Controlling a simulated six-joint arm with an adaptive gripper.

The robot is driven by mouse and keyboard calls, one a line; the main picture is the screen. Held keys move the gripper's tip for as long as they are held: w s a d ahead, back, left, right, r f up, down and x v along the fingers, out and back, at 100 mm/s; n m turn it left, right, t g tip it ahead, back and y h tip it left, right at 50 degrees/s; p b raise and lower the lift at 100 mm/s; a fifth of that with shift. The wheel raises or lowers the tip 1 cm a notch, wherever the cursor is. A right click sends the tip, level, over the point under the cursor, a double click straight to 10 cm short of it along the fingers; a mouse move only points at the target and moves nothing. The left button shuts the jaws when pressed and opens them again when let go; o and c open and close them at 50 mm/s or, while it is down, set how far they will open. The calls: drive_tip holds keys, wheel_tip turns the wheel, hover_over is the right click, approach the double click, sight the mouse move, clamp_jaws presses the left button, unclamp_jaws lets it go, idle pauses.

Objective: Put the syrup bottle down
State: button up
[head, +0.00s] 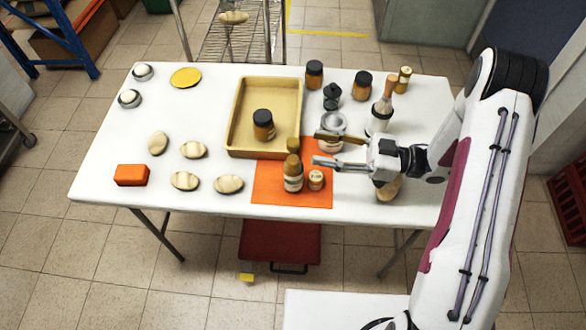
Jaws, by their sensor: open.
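The syrup bottle (293,176), amber with a pale label, stands upright on the orange mat (265,197) at the table's front middle. A brownish cap shows above its neck. My gripper (317,149) is open, its two fingers pointing left toward the bottle's upper part. The fingertips lie just right of the bottle, with a small gap in the picture; nothing shows between them.
A tan tray (235,137) holding a dark-lidded jar (263,125) is behind the mat. A grey-topped jar (333,122) sits behind my fingers. Several jars and bottles stand at back right. Loaf-like pieces (229,184) and an orange block (131,175) lie at left.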

sight(293, 141)
drive_tip(key=shift+s+d+y, duration=0.15)
drive_tip(key=shift+s+y, duration=0.15)
drive_tip(key=shift+s, duration=0.2)
drive_tip(key=shift+a+r, duration=0.2)
drive_tip(key=shift+a, duration=1.1)
drive_tip(key=shift+w+a, duration=0.1)
drive_tip(key=shift+a, duration=0.05)
drive_tip(key=shift+w+a+r, duration=0.1)
drive_tip(key=shift+a+r, duration=0.1)
drive_tip(key=shift+a, duration=0.6)
drive_tip(key=shift+a+r, duration=0.15)
drive_tip(key=shift+a, duration=0.65)
drive_tip(key=shift+w+a+r, duration=0.1)
drive_tip(key=shift+a+r, duration=0.1)
drive_tip(key=shift+a, duration=0.6)
clamp_jaws()
